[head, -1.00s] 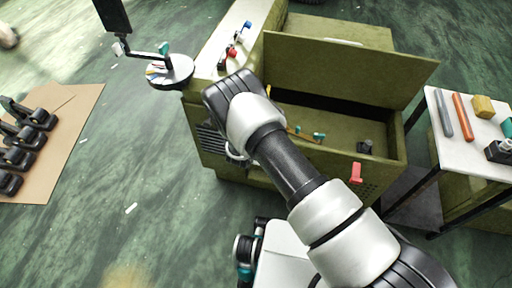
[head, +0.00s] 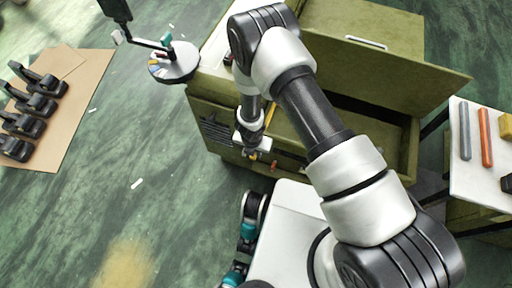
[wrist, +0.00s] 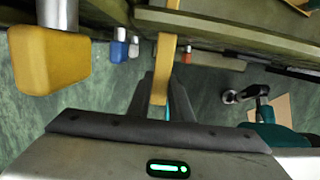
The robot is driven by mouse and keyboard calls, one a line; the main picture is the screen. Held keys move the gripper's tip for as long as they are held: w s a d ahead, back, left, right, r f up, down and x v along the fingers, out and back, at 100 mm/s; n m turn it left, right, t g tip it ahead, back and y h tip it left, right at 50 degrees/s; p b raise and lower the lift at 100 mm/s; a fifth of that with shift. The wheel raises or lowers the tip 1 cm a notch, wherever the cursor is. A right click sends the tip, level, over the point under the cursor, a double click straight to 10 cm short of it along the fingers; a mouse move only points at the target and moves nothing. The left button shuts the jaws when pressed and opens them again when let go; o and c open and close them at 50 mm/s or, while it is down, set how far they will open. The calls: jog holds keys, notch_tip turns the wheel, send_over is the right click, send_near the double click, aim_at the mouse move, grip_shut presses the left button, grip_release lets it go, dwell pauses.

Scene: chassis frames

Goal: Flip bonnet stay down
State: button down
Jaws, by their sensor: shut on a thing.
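The bonnet stay appears as a narrow yellow-orange bar (wrist: 165,60) in the wrist view. My gripper (wrist: 163,92) is shut on it, with a dark finger on each side. In the head view my gripper (head: 252,145) points down at the front edge of the olive chassis (head: 225,115), where a bit of yellow (head: 264,147) shows beside it. The olive bonnet panel (head: 400,65) stands raised and tilted over the open bay. My arm hides much of the bay and most of the stay in the head view.
A yellow block-like knob (wrist: 50,60) is close on the left in the wrist view, with blue and red pieces (wrist: 120,45) farther back. A side table (head: 480,180) with tools stands at right. A round tray (head: 175,62) is at the left corner.

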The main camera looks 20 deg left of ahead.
jog(key=c, duration=1.6)
grip_release()
jog(key=shift+r, duration=0.1)
jog(key=s+r+p, duration=0.1)
jog(key=r+p, duration=0.1)
jog(key=r, duration=0.3)
jog(key=r+p, duration=0.2)
jog(key=r, duration=0.4)
jog(key=s+r+p, duration=0.1)
jog(key=r+p, duration=0.1)
jog(key=r, duration=0.4)
jog(key=shift+s+a+r+p, duration=0.1)
jog(key=shift+s+p, duration=0.25)
jog(key=shift+p, duration=0.05)
